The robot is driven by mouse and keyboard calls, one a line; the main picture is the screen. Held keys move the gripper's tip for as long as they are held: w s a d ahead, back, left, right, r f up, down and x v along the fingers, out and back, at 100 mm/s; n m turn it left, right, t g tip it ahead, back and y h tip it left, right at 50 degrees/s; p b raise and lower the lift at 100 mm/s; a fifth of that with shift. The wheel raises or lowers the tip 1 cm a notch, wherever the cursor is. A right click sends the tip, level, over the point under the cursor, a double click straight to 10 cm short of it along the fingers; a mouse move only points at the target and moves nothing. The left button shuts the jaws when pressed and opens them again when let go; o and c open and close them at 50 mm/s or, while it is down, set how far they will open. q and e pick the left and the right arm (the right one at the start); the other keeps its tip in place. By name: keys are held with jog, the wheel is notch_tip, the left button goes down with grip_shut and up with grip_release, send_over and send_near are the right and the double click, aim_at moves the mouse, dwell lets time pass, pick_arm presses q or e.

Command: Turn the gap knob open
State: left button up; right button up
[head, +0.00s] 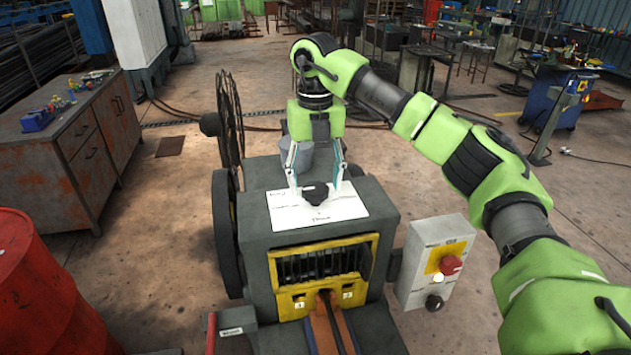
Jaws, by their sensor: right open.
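The gap knob (316,193) is a small black lobed knob on a white label plate (290,214) on top of the dark grey machine (256,262). My right gripper (316,186) points down over the knob with its fingers apart, one on the left and one on the right of it. The fingertips are close to the knob's height; I cannot tell whether they touch it. My left gripper does not show.
A grey control box (424,265) with a red button stands right of the machine. A large spoked wheel (230,120) rises at its left. A red drum (40,290) and a rusty cabinet (75,150) stand further left. A yellow-framed roller opening (320,270) faces front.

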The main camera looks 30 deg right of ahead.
aim_at(316, 187)
notch_tip(316, 187, up, 12)
jog(key=shift+f, duration=0.25)
dwell(0.6)
